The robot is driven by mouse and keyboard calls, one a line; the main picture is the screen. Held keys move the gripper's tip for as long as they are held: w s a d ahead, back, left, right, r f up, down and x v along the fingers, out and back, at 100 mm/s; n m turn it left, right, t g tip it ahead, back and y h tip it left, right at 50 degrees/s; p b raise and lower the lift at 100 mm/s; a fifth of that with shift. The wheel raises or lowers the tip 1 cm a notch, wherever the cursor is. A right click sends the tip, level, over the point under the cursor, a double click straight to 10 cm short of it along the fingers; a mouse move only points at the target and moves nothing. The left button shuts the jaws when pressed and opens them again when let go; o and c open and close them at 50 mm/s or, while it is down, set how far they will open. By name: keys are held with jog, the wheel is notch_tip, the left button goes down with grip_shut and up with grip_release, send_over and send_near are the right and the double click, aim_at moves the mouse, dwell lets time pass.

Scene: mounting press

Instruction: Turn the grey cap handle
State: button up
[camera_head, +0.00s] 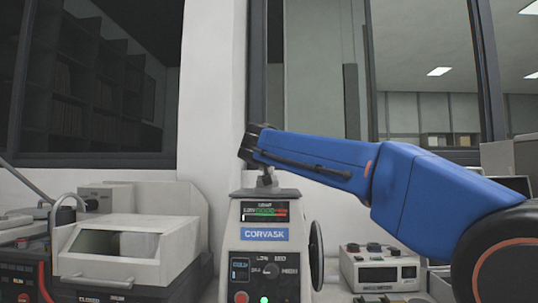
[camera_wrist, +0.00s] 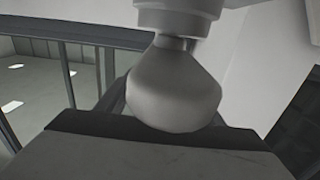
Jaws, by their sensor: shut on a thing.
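My gripper (camera_head: 264,170) points down over the top of the CORVASK press (camera_head: 264,265) in the head view. It is shut on the grey cap handle (camera_head: 266,184), of which only a small part shows below the jaws. In the wrist view, which appears upside down, the handle is a smooth, rounded grey knob (camera_wrist: 175,88) narrowing to a short neck. A pale rounded part shows beyond the neck. The contact of the jaws is not clearly visible.
A dark handwheel (camera_head: 317,255) is on the press's right side. A pale machine with a window (camera_head: 130,255) stands at left, and a small instrument box (camera_head: 380,270) at right. A wall and windows are behind. My blue arm spans the right side.

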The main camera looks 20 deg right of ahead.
jog(key=o, duration=1)
jog(key=shift+o, duration=0.2)
jog(key=shift+s, duration=0.1)
jog(key=v, duration=1.7)
jog(key=shift+s+a, duration=0.1)
